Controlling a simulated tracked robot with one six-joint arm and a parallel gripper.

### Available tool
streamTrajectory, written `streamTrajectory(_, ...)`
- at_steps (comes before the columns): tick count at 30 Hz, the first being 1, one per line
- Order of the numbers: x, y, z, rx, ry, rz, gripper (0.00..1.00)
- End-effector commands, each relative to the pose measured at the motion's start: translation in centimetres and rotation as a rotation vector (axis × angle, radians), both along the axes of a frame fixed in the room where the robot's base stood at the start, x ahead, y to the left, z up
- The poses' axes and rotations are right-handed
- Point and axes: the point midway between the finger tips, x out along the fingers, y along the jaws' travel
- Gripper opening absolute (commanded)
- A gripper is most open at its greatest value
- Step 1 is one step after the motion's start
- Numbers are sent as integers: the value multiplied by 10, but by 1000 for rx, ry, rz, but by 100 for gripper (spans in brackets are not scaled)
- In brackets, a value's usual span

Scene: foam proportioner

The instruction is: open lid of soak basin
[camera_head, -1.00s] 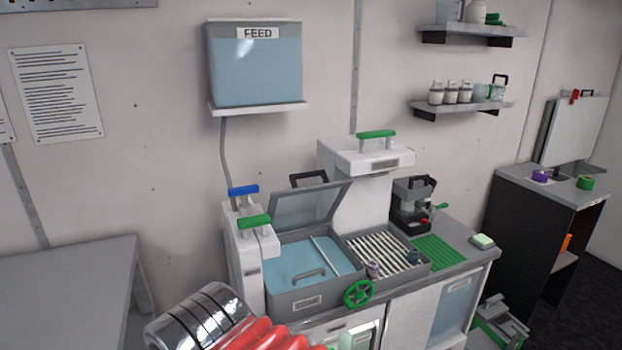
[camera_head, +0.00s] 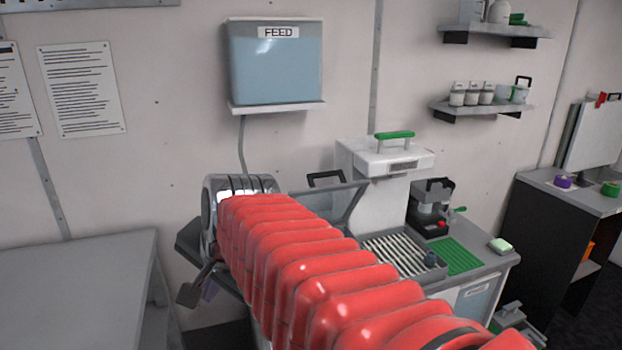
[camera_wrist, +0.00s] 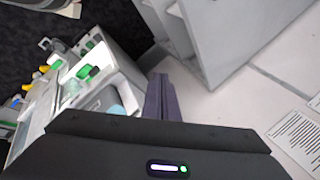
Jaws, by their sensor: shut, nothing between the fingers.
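The soak basin's lid (camera_head: 345,203) is a clear panel in a grey frame with a black handle (camera_head: 326,178). It stands tilted up at the back of the basin in the head view. My red-sleeved arm covers most of the basin, its front and the lid's lower left. My gripper (camera_wrist: 163,98) is shut and empty in the wrist view, its dark fingers together. It is left of the station, apart from the lid, and points down toward the gap beside the grey table.
A grey table (camera_head: 75,290) is at left, with a gap between it and the station. A slatted tray (camera_head: 400,255), a coffee-machine-like device (camera_head: 430,210) and a green mat (camera_head: 450,255) are right of my arm. The FEED tank (camera_head: 275,65) hangs above.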

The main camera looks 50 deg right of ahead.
Motion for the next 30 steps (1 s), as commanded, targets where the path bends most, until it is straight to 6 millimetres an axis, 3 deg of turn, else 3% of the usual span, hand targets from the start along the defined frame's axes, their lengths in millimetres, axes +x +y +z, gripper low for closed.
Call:
streamTrajectory(11, 31, -100, 39, 387, -109, -701, 0)
streamTrajectory(16, 36, -159, 60, 577, -198, -1026, 0)
streamTrajectory(24, 19, -265, 94, 872, -388, -1494, 0)
streamTrajectory(30, -3, -329, 115, 1072, -525, -1750, 0)
